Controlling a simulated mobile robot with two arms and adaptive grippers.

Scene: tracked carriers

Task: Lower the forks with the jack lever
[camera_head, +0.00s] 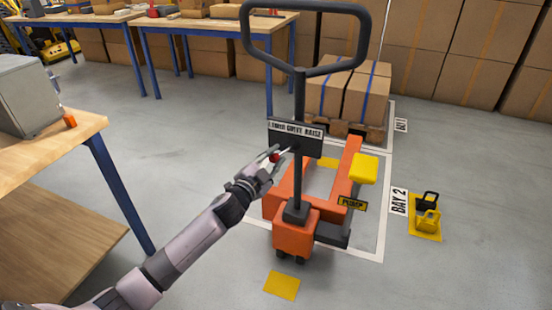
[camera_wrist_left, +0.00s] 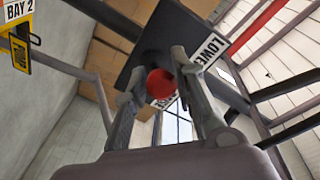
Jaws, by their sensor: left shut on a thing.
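The orange pallet jack (camera_head: 294,232) stands in the middle of the head view with its dark loop handle (camera_head: 246,30) upright. Its forks (camera_head: 347,165) point away toward the back. A dark plate lettered LOWER, DRIVE, RAISE (camera_head: 311,144) sits on the handle column; part of it shows in the left wrist view (camera_wrist_left: 207,52). The jack lever's red knob (camera_head: 273,157) is at the plate's lower left. My left gripper (camera_head: 277,158) is shut on the lever, with the red knob (camera_wrist_left: 160,84) between its fingers. The lever's exact position is hard to tell. My right gripper is not in view.
A yellow pedal (camera_head: 364,168) and a PUMP sign (camera_head: 352,204) are at the jack's right. A pallet with boxes (camera_head: 328,92) stands behind. A wooden bench (camera_head: 70,137) is at left.

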